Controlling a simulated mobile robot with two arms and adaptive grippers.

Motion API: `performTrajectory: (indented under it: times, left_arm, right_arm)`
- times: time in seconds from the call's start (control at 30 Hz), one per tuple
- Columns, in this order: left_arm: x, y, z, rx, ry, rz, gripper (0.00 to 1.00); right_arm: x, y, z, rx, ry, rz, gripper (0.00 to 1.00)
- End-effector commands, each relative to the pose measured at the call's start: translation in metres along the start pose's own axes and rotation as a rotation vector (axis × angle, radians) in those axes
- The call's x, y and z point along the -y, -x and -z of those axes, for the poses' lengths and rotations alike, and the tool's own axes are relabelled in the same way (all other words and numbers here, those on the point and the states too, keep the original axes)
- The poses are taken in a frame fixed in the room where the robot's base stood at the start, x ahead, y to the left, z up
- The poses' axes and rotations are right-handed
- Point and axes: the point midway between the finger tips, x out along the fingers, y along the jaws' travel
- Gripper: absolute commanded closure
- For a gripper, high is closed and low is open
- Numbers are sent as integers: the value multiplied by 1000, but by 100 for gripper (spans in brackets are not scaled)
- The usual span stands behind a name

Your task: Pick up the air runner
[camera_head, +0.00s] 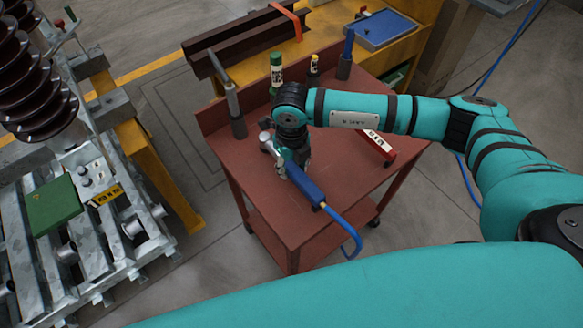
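The air runner appears to be the tool with a blue handle (306,187) and a blue hose at its lower end, lying over the front part of the red-brown cart top. A rounded silvery part shows at the left of my wrist; I cannot tell whether it belongs to the same tool. My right gripper (295,158) points down at the upper end of the blue handle. Its fingers are mostly hidden under my wrist, so I cannot tell whether they are open, shut or touching the tool. My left gripper is not in view.
On the red-brown cart (340,205) stand a grey tool (235,112), a green bottle (276,73), a small dark bottle (314,69) and a blue-topped tool (346,58). Metal equipment (105,250) stands left. The cart's front right is clear.

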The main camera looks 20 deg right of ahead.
Motion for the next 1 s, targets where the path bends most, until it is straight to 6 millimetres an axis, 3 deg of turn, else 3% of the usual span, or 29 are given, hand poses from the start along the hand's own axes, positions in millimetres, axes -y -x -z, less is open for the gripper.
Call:
performTrajectory:
  times: [0.03, 0.23, 0.73, 1.0]
  left_arm:
    - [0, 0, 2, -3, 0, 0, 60]
    - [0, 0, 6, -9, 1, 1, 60]
    - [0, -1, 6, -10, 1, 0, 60]
    - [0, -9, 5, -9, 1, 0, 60]
  right_arm:
    - [0, 0, 0, 0, 0, 0, 75]
    - [0, 0, 0, 0, 0, 0, 100]
    - [0, 5, -2, 5, 0, -2, 100]
    - [0, 25, -2, 6, 0, -1, 100]
